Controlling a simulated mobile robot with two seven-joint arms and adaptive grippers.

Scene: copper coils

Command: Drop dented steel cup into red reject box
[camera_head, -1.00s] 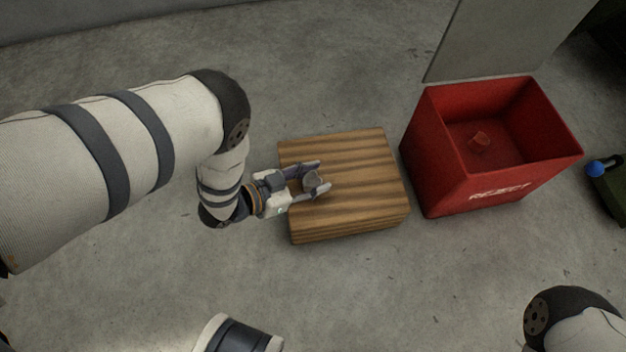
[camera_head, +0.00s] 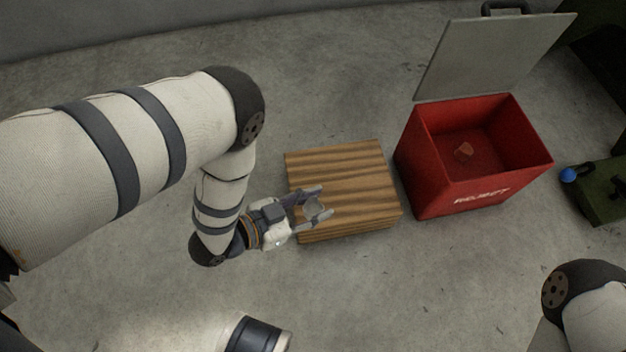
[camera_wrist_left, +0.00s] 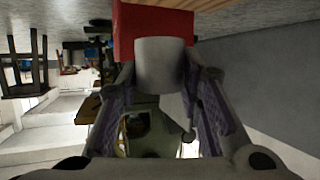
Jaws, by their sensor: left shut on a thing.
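My left gripper (camera_head: 318,201) is shut on the grey steel cup (camera_head: 316,209), over the front left part of a striped wooden block. In the left wrist view the cup (camera_wrist_left: 160,63) sits between the two fingers. I cannot make out a dent. The red reject box (camera_head: 422,187) stands right of the block with its grey lid (camera_head: 490,55) raised at the back.
The wooden block (camera_head: 350,175) stands on the concrete floor between my left arm and the box. A dark green case (camera_head: 603,190) with a blue ball (camera_head: 568,175) is right of the box. Bare floor lies in front of the block and box.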

